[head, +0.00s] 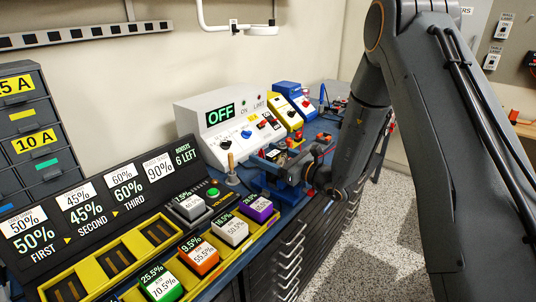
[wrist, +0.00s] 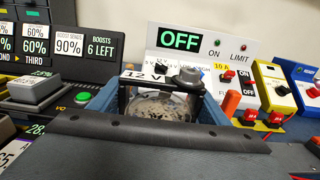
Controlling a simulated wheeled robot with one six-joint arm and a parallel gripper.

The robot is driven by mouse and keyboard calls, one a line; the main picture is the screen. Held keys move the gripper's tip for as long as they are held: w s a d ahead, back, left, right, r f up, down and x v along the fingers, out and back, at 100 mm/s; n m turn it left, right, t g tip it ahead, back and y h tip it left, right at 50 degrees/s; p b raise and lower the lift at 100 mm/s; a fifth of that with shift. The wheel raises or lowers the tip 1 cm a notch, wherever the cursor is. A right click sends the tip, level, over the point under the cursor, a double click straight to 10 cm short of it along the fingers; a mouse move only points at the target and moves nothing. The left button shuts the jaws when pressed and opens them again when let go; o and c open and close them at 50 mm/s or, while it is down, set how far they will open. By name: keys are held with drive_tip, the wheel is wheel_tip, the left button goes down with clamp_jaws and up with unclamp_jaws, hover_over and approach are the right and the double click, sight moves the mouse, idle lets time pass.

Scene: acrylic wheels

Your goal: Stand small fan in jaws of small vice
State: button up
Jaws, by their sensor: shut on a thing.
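The small blue vice (head: 272,186) stands on the bench edge in front of the white supply box. My gripper (head: 309,174) is at the vice's right side, shut on the fan. The fan looks upright, between or just above the jaws. A dark bar across the wrist view hides its lower part, so I cannot tell whether it touches the vice.
The white supply box (head: 215,118) reads OFF and stands close behind the vice. A yellow box (head: 284,107) and a blue box (head: 297,98) stand beyond it. Labelled blocks, including a purple one (head: 258,208), and a yellow slotted tray (head: 98,268) lie at front left. A wooden-handled tool (head: 231,166) stands left of the vice.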

drive_tip(key=shift+f+b, duration=0.4)
drive_tip(key=shift+f, duration=0.3)
drive_tip(key=o, duration=1.2)
drive_tip(key=shift+o, duration=0.2)
drive_tip(key=shift+r, duration=0.1)
wheel_tip(320, 180, up, 10)
drive_tip(key=b, duration=0.2)
